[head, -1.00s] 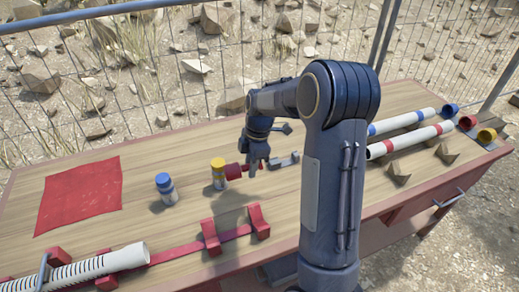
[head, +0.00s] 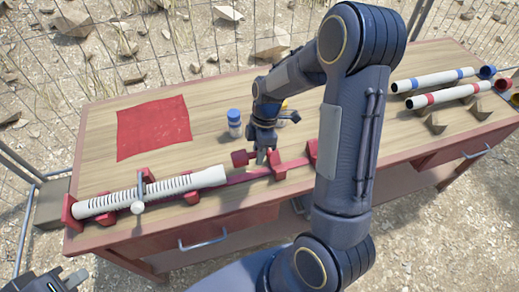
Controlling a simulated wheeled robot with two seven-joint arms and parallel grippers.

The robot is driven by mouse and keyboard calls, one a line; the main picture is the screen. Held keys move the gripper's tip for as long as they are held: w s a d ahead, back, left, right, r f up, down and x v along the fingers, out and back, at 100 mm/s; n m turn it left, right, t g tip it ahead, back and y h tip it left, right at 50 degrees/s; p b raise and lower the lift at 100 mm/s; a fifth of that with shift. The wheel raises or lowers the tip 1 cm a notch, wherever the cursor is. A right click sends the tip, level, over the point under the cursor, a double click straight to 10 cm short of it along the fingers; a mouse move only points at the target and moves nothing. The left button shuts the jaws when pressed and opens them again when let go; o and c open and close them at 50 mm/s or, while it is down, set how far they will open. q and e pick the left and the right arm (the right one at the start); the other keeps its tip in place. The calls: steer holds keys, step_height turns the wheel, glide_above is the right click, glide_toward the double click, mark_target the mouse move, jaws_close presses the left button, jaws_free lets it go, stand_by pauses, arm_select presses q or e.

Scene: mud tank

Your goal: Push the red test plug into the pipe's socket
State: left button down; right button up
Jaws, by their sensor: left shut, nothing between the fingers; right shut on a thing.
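The white pipe (head: 110,202) lies in red cradles at the front left of the bench, with a clamp (head: 139,195) across it. Its wider socket end (head: 213,176) points right. My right gripper (head: 261,157) is shut on the red test plug (head: 240,158). The plug lies just right of and a little behind the socket, apart from it in the picture. The fingers partly hide the plug's right side. My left gripper (head: 72,279) is shut and empty at the bottom left corner, partly out of frame, away from the pipe.
A blue-capped bottle (head: 234,123) stands behind the plug; a yellow-capped one (head: 285,106) is partly hidden by my arm. A red cloth (head: 152,127) lies at left. Striped pipes (head: 433,80) lie at right.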

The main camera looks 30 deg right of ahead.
steer(key=b+x, duration=0.2)
steer(key=x, duration=0.1)
steer(key=w+b+x, duration=0.1)
steer(key=x, duration=0.1)
steer(key=shift+d+f, duration=0.15)
steer(key=shift+f, duration=0.05)
steer(key=shift+a+f+b, duration=0.25)
steer(key=shift+f+b, duration=0.15)
steer(key=shift+b, duration=0.15)
steer(key=shift+b, duration=0.35)
stand_by(0.6)
steer(key=shift+w+a, duration=0.1)
steer(key=shift+a, duration=0.2)
steer(key=shift+w+a, duration=0.2)
steer(key=shift+a, duration=0.55)
steer(key=shift+w+a, duration=0.2)
steer(key=shift+a, duration=0.6)
steer(key=shift+w+a, duration=0.2)
steer(key=shift+a, duration=0.55)
steer(key=o, duration=0.9)
steer(key=v, duration=0.8)
steer(key=shift+b, duration=0.4)
